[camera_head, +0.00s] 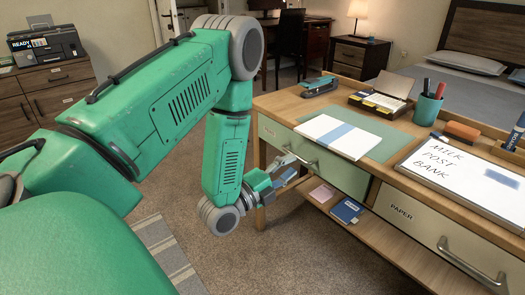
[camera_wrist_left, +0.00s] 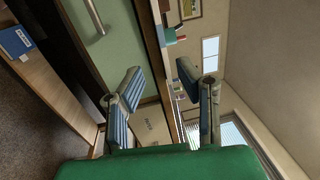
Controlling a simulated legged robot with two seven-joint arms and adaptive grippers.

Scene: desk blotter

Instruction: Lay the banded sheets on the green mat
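The banded sheets (camera_head: 325,131), a white stack with a blue band around its middle, lie flat across the front of the green mat (camera_head: 386,142). Their near edge is at the desk's front edge; I cannot tell whether it overhangs. My left gripper (camera_head: 285,170) is in front of the desk, below and left of the sheets and apart from them. In the left wrist view its two fingers (camera_wrist_left: 160,76) are spread with nothing between them. The sheets are not clearly visible there. My right gripper is in neither view.
A stapler (camera_head: 320,86), an open box (camera_head: 381,97) and a pen cup (camera_head: 427,108) stand behind the mat. A whiteboard (camera_head: 465,172) lies to the right. Drawer handles (camera_head: 295,156) project from the desk front. A lower shelf holds a blue book (camera_head: 347,210).

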